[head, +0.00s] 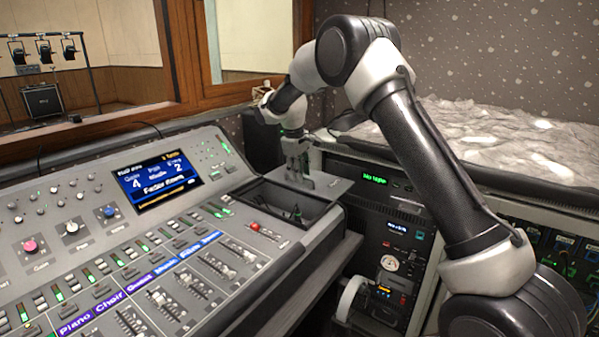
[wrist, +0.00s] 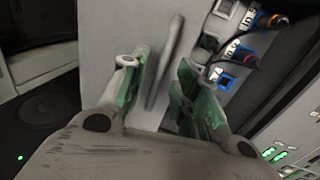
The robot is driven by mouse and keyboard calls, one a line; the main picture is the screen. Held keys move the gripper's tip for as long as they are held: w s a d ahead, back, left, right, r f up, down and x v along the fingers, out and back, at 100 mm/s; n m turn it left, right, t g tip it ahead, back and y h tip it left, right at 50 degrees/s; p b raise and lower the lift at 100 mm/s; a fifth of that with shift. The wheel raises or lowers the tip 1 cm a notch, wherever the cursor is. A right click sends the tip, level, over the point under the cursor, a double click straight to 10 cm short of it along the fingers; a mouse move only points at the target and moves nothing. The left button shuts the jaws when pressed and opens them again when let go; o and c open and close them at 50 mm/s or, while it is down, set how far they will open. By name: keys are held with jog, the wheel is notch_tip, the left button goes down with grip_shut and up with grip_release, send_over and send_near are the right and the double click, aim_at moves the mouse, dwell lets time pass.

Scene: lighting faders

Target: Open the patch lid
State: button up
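The patch lid (head: 328,184) is a flat grey plate at the right end of the mixing console, beside a dark open recess (head: 285,203). In the wrist view the grey lid (wrist: 105,45) carries a thin upright bar handle (wrist: 166,62). Patch sockets with coloured plugs (wrist: 240,50) show past its right edge. My gripper (head: 298,176) points down at the lid in the head view. In the wrist view my gripper (wrist: 160,78) has its green-padded fingers apart, one on each side of the handle. Contact with the handle cannot be made out.
The console (head: 130,235) with faders, knobs and a lit screen (head: 158,183) fills the left. An equipment rack (head: 390,250) stands at the right, below my arm. A wood-framed window and wall lie behind. A dark speaker (head: 260,140) stands behind the recess.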

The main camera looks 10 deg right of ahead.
notch_tip(320, 180, up, 12)
jog(key=s+a, duration=0.1)
jog(key=shift+s+a, duration=0.3)
jog(key=shift+s, duration=0.05)
jog(key=shift+f, duration=0.15)
jog(key=s+d+f+m+g, duration=0.1)
jog(key=s+d+f+m, duration=0.1)
jog(key=s+f, duration=0.3)
jog(key=s+d+r+m+t, duration=0.1)
jog(key=s+d+r+m, duration=0.1)
jog(key=s+d, duration=0.5)
jog(key=s+d+r+m+t+y, duration=0.1)
jog(key=s+d+r, duration=0.4)
jog(key=s, duration=1.5)
jog(key=s+d+r+m+t, duration=0.1)
jog(key=s+d+r+m, duration=0.2)
jog(key=s+d, duration=0.6)
jog(key=shift+s+r+m+t+y, duration=0.3)
jog(key=shift+s+m+t, duration=0.15)
jog(key=shift+s, duration=2.15)
